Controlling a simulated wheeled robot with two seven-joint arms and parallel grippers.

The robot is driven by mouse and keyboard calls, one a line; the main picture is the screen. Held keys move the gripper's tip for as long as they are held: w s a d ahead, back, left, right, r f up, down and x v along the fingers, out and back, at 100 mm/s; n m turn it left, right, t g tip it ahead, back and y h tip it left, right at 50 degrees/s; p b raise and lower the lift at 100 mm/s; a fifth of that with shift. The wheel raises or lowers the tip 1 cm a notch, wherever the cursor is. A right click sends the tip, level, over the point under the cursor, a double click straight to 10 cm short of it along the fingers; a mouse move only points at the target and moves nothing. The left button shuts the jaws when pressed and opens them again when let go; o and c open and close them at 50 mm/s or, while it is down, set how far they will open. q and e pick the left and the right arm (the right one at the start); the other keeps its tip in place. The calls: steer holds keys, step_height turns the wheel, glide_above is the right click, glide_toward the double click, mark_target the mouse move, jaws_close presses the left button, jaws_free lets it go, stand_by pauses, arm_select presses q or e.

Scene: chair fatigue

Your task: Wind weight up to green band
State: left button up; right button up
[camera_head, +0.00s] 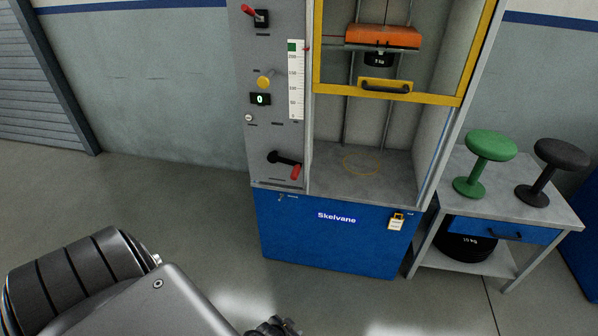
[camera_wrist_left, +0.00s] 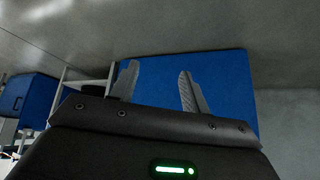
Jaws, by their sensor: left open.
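The orange weight (camera_head: 382,37), with a dark block under it, hangs high in the machine bay behind the yellow-framed guard. A white vertical scale (camera_head: 295,85) stands on the grey panel, with a green band (camera_head: 292,46) at its top. A small red pointer (camera_head: 307,48) sits beside the scale near that band. The black crank (camera_head: 283,159) with a red handle (camera_head: 296,172) is low on the panel. My left gripper (camera_wrist_left: 158,82) is open and empty in the left wrist view, in front of a blue surface.
The blue machine base (camera_head: 325,240) stands on open floor. The panel also has a red-tipped switch (camera_head: 258,17), a yellow knob (camera_head: 264,82) and a small display (camera_head: 260,99). A side table (camera_head: 500,262) at right holds a green stool (camera_head: 490,147) and a black stool (camera_head: 562,155).

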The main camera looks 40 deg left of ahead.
arm_select(q)
steer(key=w+a+r+n+t+y+b, duration=0.1)
steer(key=w+a+r+t, duration=0.15)
steer(key=w+r, duration=0.55)
steer(key=n+t+y+b, duration=0.4)
steer(key=n+t+y, duration=0.1)
steer(key=t+y, duration=0.15)
glide_toward(296, 171)
steer(key=f, duration=0.1)
steer(key=x, duration=1)
steer(key=shift+a+f, duration=0.15)
steer(key=shift+a, duration=0.05)
steer(key=shift+w+a, duration=0.25)
steer(key=shift+w, duration=0.35)
arm_select(e)
steer(key=w+a+r, duration=0.1)
steer(key=w, duration=0.8)
steer(key=shift+r+t, duration=0.15)
steer(key=shift+t, duration=0.15)
arm_select(q)
steer(key=shift+c, duration=0.5)
arm_select(e)
steer(key=shift+s, duration=0.1)
arm_select(q)
jaws_close()
arm_select(e)
steer(key=shift+s+a, duration=0.1)
steer(key=shift+a, duration=0.05)
